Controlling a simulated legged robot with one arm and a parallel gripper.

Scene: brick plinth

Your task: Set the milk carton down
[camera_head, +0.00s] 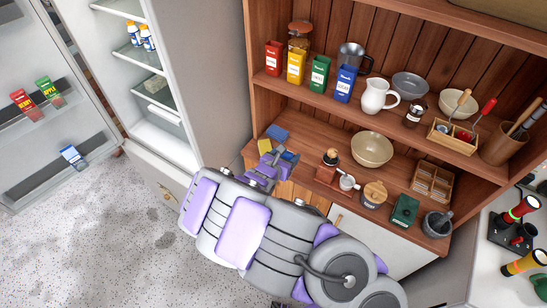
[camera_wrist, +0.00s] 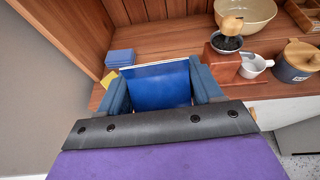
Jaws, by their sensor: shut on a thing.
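My gripper (camera_head: 277,167) is over the front left of the wooden counter of the shelf unit. In the wrist view my gripper (camera_wrist: 160,92) is shut on a blue, flat-faced item with a pale top edge, taken as the milk carton (camera_wrist: 158,82). Its label is not readable, and my gripper hides its lower part. In the head view only a small bit of blue shows between the fingers. Whether its base touches the counter cannot be told.
Blue stacked squares (camera_wrist: 120,58) and a yellow block (camera_wrist: 108,77) lie behind left. A wooden grinder (camera_wrist: 222,62), white cup (camera_wrist: 253,65) and lidded jar (camera_wrist: 297,62) stand right. The open fridge door (camera_head: 20,150) holds cartons, including a blue-and-white one (camera_head: 73,155).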

